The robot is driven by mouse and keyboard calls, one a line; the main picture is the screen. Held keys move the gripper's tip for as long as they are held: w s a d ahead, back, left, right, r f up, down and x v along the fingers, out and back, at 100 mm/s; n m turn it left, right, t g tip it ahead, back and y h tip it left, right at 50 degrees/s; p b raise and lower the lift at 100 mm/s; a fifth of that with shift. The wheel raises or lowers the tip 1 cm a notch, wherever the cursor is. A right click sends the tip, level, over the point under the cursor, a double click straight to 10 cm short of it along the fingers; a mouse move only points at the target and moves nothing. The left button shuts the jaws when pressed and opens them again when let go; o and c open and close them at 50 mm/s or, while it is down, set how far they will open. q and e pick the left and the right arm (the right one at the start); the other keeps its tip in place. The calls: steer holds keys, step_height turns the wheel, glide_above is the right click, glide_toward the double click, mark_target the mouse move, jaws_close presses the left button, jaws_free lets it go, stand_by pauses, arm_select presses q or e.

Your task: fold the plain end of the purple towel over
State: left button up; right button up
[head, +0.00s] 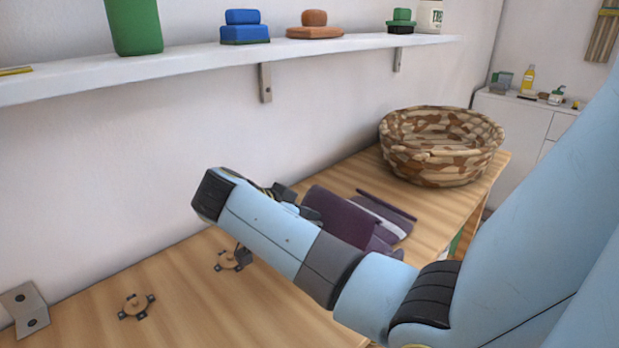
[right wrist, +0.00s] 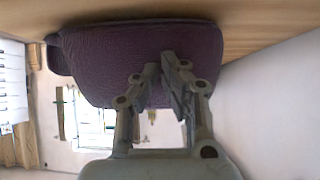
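The purple towel (head: 340,216) lies on the wooden table, partly hidden behind my right forearm. Its near part stands raised as a dark flap, and a lighter, greyish-purple part (head: 385,213) lies flat behind it. My right gripper (head: 308,211) is at the raised flap, mostly hidden by my own arm in the head view. In the right wrist view its two fingers (right wrist: 164,75) are close together at the edge of the towel (right wrist: 100,60), with purple cloth between them. They look closed on the cloth. My left gripper is not in view.
A brown patterned basket (head: 440,165) stands on the table behind the towel. Small round fixtures (head: 135,306) sit on the table at the left. A wall shelf (head: 190,62) with several objects runs above.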

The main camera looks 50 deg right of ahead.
mark_target(323, 214)
steer(key=shift+s+d, duration=0.15)
steer(key=shift+d, duration=0.5)
steer(key=shift+s+d, duration=0.25)
steer(key=shift+d, duration=1)
step_height(323, 214, up, 8)
steer(key=a+p, duration=0.2)
steer(key=p, duration=0.5)
steer(key=shift+w+p, duration=0.2)
steer(key=shift+p, duration=0.1)
